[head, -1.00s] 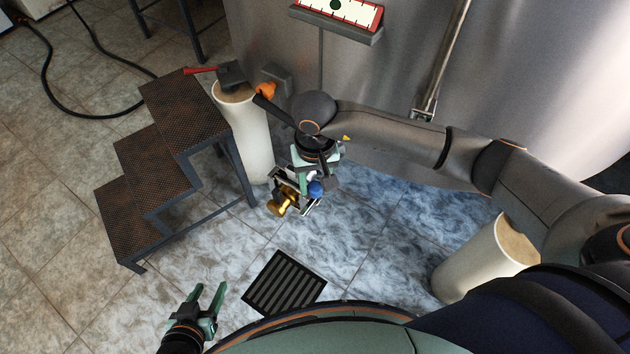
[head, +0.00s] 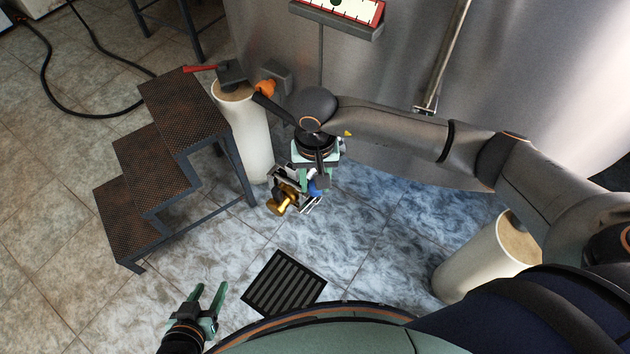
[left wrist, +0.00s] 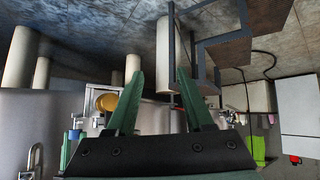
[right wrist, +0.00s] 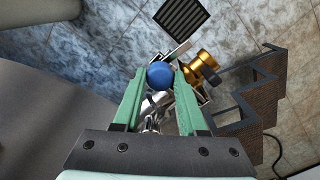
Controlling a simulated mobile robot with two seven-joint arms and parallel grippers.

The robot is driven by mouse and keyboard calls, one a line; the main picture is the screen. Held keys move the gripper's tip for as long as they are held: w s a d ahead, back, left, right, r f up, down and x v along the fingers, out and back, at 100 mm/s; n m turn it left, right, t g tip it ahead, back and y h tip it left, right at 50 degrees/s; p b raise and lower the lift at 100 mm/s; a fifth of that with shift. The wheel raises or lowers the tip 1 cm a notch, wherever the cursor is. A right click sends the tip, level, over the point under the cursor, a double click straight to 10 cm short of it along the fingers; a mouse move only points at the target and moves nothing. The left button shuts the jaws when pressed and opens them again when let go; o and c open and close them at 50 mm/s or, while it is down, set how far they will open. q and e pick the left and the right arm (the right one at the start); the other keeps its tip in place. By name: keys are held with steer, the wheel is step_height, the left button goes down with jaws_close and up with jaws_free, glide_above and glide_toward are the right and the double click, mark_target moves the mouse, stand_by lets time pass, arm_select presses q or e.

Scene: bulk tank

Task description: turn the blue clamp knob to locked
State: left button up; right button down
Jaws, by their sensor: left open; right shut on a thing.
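The blue clamp knob (right wrist: 160,75) sits between the fingertips of my right gripper (right wrist: 158,80) in the right wrist view. The gripper is shut on it. In the head view the knob (head: 314,187) shows as a small blue patch, partly hidden by my right gripper (head: 312,182). Bright metal clamp parts and a brass fitting (right wrist: 201,68) are beside the knob. The brass fitting also shows in the head view (head: 282,200). My left gripper (head: 211,296) is open and empty, low at the left, well apart from the clamp.
Rusty steps (head: 160,160) stand left of the clamp, next to a pale tank leg (head: 246,140). A floor drain grate (head: 284,283) lies below. The steel tank wall (head: 400,50) is behind my right arm. Floor is clear between the left gripper and the steps.

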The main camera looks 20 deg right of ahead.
steer(key=shift+f+m+b, duration=0.15)
steer(key=shift+m+b, duration=0.25)
steer(key=shift+m, duration=0.4)
steer(key=shift+m+b, duration=0.45)
steer(key=shift+m, duration=0.45)
steer(key=m+b, duration=0.1)
steer(key=m, duration=0.1)
steer(key=shift+m, duration=0.3)
arm_select(q)
steer(key=shift+w+d+f+b, duration=0.35)
steer(key=shift+w+d+f, duration=0.25)
steer(key=shift+d+f, duration=0.25)
arm_select(e)
steer(key=shift+m, duration=0.6)
arm_select(q)
steer(key=shift+s+a+f, duration=0.2)
steer(key=shift+s+f, duration=0.05)
steer(key=shift+s, duration=0.1)
